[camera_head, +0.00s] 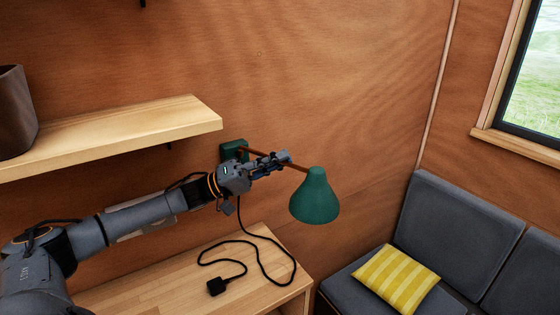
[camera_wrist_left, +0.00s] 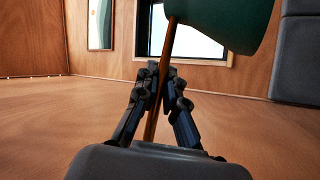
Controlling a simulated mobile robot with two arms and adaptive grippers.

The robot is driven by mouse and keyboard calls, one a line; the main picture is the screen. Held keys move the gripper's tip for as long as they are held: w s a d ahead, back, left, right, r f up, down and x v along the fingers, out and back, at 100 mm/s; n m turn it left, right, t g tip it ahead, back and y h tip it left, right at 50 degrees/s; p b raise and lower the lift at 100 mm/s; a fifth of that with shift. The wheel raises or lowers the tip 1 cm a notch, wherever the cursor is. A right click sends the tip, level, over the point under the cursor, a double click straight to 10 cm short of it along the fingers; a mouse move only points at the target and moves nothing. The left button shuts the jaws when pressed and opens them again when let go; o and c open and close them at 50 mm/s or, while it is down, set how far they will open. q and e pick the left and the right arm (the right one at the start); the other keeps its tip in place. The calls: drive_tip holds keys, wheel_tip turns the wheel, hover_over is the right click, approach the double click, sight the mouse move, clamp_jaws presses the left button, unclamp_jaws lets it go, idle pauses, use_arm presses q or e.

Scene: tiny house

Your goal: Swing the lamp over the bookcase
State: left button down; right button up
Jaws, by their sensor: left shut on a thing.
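The lamp has a green bell-shaped shade (camera_head: 316,197) on a thin brown arm (camera_head: 298,167) that comes from a green wall bracket (camera_head: 234,151). My left gripper (camera_head: 284,159) is shut on the lamp arm, between bracket and shade. In the left wrist view the brown arm (camera_wrist_left: 152,124) runs between the fingers (camera_wrist_left: 162,88), and the shade (camera_wrist_left: 232,22) shows at the upper right. The bookcase (camera_head: 190,270) is the low wooden unit below, its top partly bare. The shade hangs to the right of the bookcase's right end in the picture. My right gripper is not in view.
A black cord with a plug (camera_head: 226,284) lies on the bookcase top. A wooden shelf (camera_head: 130,128) with a dark pot (camera_head: 14,112) is at the left. A grey sofa (camera_head: 452,235) with a yellow striped cushion (camera_head: 397,279) stands at the right below a window (camera_head: 535,90).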

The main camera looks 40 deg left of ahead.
use_arm(q)
drive_tip(key=shift+f, duration=0.1)
drive_tip(key=c, duration=1.4)
unclamp_jaws()
